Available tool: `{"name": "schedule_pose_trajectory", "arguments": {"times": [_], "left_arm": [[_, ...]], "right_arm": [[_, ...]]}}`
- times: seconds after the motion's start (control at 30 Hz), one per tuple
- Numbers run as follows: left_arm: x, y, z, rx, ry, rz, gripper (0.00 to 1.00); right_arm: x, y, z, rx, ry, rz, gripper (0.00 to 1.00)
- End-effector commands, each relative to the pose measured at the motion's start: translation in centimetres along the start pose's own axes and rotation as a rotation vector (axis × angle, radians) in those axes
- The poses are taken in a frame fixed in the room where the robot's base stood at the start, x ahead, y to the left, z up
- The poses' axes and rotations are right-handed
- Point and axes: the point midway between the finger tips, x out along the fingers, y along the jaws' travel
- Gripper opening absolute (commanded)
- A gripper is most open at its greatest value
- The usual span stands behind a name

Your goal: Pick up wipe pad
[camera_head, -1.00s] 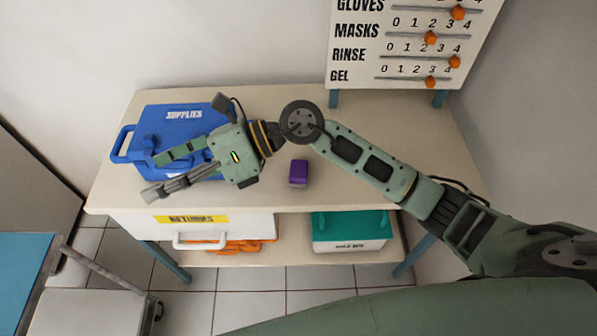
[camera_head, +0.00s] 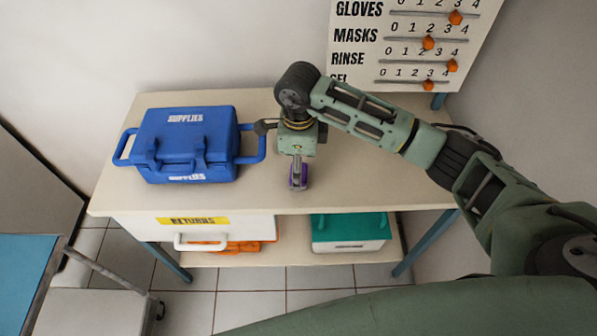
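A small purple block (camera_head: 304,177), the only loose item I see on the tabletop and perhaps the wipe pad, lies near the table's front edge. My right gripper (camera_head: 298,182) points down at it. A grey finger covers the middle of the block, with purple showing on both sides. I cannot tell whether the fingers touch the block or are closed on it. My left gripper is not in view.
A blue SUPPLIES case (camera_head: 187,145) stands on the table (camera_head: 400,195) just left of my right gripper. A counter board (camera_head: 400,45) stands behind. The table's right part is clear.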

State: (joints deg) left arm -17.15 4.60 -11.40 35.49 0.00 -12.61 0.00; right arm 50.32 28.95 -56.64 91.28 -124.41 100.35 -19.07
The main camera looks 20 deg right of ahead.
Motion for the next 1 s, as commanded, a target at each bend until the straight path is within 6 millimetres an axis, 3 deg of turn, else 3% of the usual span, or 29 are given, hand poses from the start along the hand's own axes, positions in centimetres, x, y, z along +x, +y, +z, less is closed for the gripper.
{"name": "schedule_pose_trajectory", "arguments": {"times": [0.2,0.43,0.9,1.0], "left_arm": [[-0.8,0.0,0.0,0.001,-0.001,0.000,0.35],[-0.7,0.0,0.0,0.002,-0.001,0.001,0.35],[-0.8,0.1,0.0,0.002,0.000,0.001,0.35],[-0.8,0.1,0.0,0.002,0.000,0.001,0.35]], "right_arm": [[2.4,0.1,0.1,0.000,-0.001,0.002,0.72],[2.6,0.0,0.1,-0.001,-0.002,0.000,0.72],[2.6,0.0,0.1,0.000,-0.002,0.001,0.32],[2.6,0.0,0.1,0.000,-0.002,0.001,0.29]]}}
